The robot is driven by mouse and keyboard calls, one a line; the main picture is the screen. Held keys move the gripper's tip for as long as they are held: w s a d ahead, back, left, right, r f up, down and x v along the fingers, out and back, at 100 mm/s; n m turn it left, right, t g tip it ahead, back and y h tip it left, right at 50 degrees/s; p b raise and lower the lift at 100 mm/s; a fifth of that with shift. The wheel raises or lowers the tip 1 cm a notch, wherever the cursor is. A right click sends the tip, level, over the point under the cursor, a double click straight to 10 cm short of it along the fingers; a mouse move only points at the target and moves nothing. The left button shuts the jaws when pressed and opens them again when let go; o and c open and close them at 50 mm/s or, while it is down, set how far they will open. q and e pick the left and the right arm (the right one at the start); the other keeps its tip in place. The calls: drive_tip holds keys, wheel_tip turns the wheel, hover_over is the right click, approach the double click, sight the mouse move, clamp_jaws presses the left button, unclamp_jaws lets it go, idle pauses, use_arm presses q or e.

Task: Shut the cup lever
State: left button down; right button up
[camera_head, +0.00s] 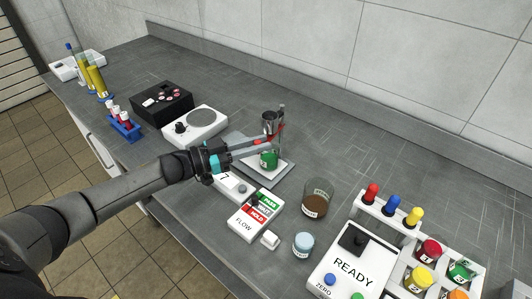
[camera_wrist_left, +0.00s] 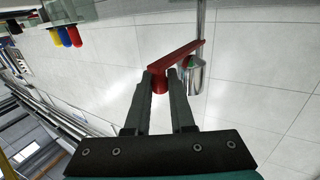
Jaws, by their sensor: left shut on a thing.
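The cup lever (camera_wrist_left: 180,56) is a red bar that runs from the post past the metal cup (camera_wrist_left: 193,78) in the left wrist view. My left gripper (camera_wrist_left: 160,80) is shut on the lever's red knob, at the bar's free end. In the head view my left gripper (camera_head: 268,141) reaches in from the left just below the cup and hides part of the lever. My right gripper is not in view.
A white balance or hotplate (camera_head: 195,126) and black box (camera_head: 162,103) stand left of the mixer. The FLOW panel (camera_head: 254,216), a brown jar (camera_head: 316,200) and the READY box (camera_head: 352,262) are in front and to the right. The bench behind is clear.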

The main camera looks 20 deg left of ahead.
use_arm(q)
drive_tip(key=shift+w+a+m+g+h+b, duration=0.2)
drive_tip(key=shift+a+m+g+h+b, duration=0.8)
drive_tip(key=shift+b, duration=0.6)
drive_tip(key=shift+d, duration=0.1)
drive_tip(key=c, duration=0.8)
unclamp_jaws()
drive_tip(key=shift+o, duration=0.2)
drive_tip(key=v, duration=1.5)
drive_tip(key=shift+r, duration=0.25)
